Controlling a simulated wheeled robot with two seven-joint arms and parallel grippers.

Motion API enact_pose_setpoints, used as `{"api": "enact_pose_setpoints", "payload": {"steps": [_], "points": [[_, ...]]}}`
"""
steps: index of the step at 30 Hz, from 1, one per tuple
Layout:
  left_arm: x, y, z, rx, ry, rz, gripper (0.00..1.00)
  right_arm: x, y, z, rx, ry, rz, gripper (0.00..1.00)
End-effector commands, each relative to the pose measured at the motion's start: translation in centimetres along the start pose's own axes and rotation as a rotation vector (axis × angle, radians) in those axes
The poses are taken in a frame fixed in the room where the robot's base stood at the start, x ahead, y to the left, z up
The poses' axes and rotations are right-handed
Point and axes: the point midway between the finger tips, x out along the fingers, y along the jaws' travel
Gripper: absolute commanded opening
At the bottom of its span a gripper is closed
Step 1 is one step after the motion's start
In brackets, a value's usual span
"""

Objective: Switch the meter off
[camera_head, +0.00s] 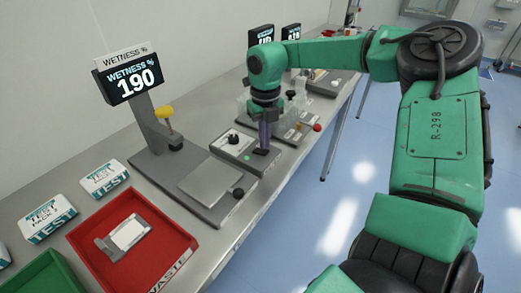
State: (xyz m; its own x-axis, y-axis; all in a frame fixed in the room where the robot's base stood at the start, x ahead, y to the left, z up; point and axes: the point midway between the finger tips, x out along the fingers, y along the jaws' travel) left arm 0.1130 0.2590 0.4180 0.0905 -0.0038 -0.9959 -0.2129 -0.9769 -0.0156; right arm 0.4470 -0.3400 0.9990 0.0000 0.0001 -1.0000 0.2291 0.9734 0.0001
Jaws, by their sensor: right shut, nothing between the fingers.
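The wetness meter has a tilted display (130,78) reading "WETNESS % 190" on a grey post. Its base carries a flat grey plate (210,183), with a yellow-topped part (165,112) beside the post. A small grey control box (233,145) with a black knob stands just right of the meter; a small green spot shows near its front edge. My right gripper (262,151) points down at the right end of this box, shut and empty. Whether its tips touch the box I cannot tell. My left gripper is out of view.
A red waste tray (177,217) holding a white and grey piece lies at the front. White test packs (104,178) and a green tray (45,275) are at the left. More devices with red and black knobs (318,128) stand farther along the bench, behind my right arm.

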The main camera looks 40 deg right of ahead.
Motion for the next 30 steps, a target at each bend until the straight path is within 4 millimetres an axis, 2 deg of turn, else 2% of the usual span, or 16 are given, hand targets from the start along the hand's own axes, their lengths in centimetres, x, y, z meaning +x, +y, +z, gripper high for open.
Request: {"api": "enact_pose_setpoints", "payload": {"steps": [30], "points": [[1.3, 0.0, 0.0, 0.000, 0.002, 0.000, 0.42, 1.4, 0.0, 0.0, 0.000, 0.000, 0.000, 0.00]]}}
